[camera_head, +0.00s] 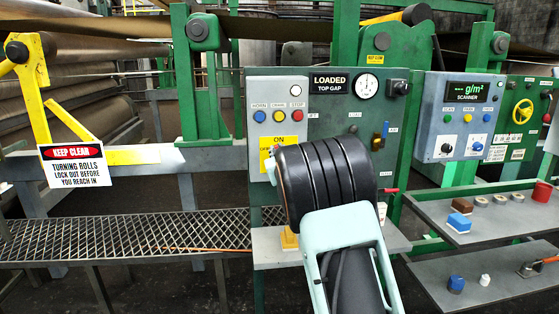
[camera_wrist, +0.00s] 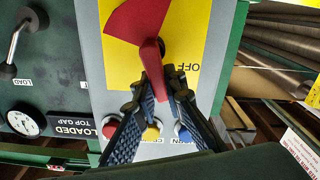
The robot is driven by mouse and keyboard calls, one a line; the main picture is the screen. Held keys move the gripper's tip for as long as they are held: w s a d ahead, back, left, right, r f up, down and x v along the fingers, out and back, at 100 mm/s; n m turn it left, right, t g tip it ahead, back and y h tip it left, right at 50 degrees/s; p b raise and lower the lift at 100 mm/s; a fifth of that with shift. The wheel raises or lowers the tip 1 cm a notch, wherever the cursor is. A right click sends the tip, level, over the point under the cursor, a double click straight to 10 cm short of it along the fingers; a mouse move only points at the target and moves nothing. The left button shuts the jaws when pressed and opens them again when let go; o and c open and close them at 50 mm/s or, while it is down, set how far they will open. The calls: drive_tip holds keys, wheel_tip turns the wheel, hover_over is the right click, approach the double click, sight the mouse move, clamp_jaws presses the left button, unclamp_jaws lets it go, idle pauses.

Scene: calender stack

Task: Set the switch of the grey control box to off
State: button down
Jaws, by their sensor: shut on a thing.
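The grey control box (camera_head: 262,92) stands left of centre in the head view, with a yellow switch plate (camera_head: 267,131) marked ON at its top. My arm covers most of the switch there. In the wrist view, which is upside down, the red switch handle (camera_wrist: 150,52) stands out from the yellow plate (camera_wrist: 118,68). The OFF label shows right beside the handle. My gripper (camera_wrist: 160,82) is shut on the handle, a dark ridged fingertip on each side. In the head view my fingers are hidden behind my arm.
Horn, crawl and stop buttons (camera_head: 296,117) sit just above the switch plate. A green panel with a gauge (camera_head: 367,85) adjoins on the right. A grey shelf (camera_head: 270,249) lies below. Another shelf (camera_head: 495,228) with small items stands at right.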

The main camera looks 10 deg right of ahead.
drive_tip(key=f+n+b, duration=0.1)
drive_tip(key=n+b, duration=0.3)
drive_tip(key=b, duration=0.1)
drive_tip(key=a+f+n+b, duration=0.1)
drive_tip(key=n+b, duration=0.4)
drive_tip(key=a+f+n+b, duration=0.1)
drive_tip(key=n+b, duration=0.4)
drive_tip(key=shift+a+f+b, duration=0.15)
drive_tip(key=shift+f+b, duration=0.05)
drive_tip(key=shift+b, duration=0.15)
drive_tip(key=shift+n, duration=0.3)
drive_tip(key=c, duration=2)
unclamp_jaws()
